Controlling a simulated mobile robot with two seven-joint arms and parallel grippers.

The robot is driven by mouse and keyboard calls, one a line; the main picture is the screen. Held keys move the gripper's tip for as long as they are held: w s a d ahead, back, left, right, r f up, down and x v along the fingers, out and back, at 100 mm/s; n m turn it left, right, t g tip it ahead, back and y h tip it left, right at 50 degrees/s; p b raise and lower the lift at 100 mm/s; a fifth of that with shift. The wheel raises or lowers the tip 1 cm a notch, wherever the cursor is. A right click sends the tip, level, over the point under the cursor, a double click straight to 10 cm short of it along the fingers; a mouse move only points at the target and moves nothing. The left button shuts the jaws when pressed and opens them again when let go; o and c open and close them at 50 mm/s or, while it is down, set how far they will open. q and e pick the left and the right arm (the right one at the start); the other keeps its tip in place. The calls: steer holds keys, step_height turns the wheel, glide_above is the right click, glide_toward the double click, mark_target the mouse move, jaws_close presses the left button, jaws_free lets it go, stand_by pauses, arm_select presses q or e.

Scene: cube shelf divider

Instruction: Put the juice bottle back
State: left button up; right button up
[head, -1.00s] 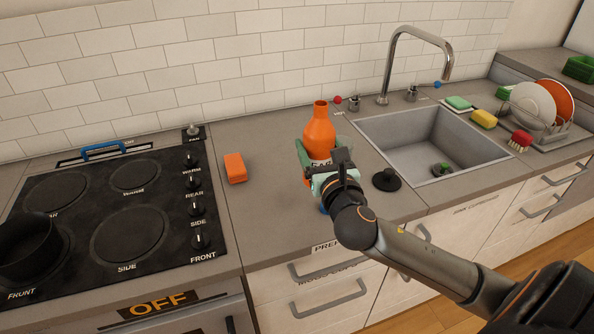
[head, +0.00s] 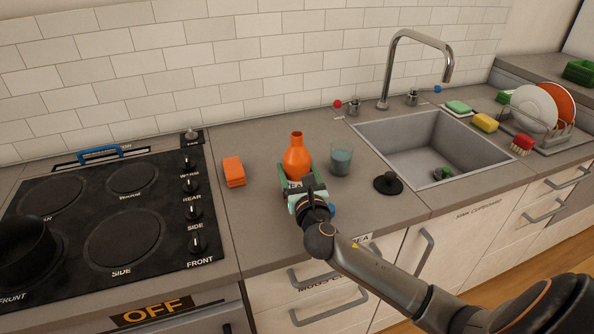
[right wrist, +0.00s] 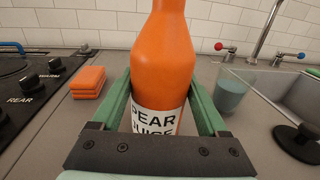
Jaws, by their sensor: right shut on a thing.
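The juice bottle (head: 297,158) is orange, with a white label that reads "PEAR JUICE" in the right wrist view (right wrist: 160,60). It stands upright over the counter between stove and sink. My right gripper (head: 299,182) is shut on it, with one green finger on each side of the bottle. The gripper hides the bottle's lower part in the head view, and the base is out of sight in the right wrist view. I cannot tell whether the bottle touches the counter. My left gripper is not in view.
A glass with bluish contents (head: 341,160) stands close right of the bottle. Orange sponges (head: 234,172) lie to the left, beside the stove (head: 160,190). A black stopper (head: 388,183) lies near the sink (head: 432,145). The counter behind the bottle is clear.

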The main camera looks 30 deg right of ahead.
steer(key=o, duration=1.6)
steer(key=shift+f, duration=0.15)
steer(key=shift+c, duration=0.2)
steer(key=shift+s+r, duration=0.1)
steer(key=shift+r, duration=0.15)
steer(key=v, duration=1.2)
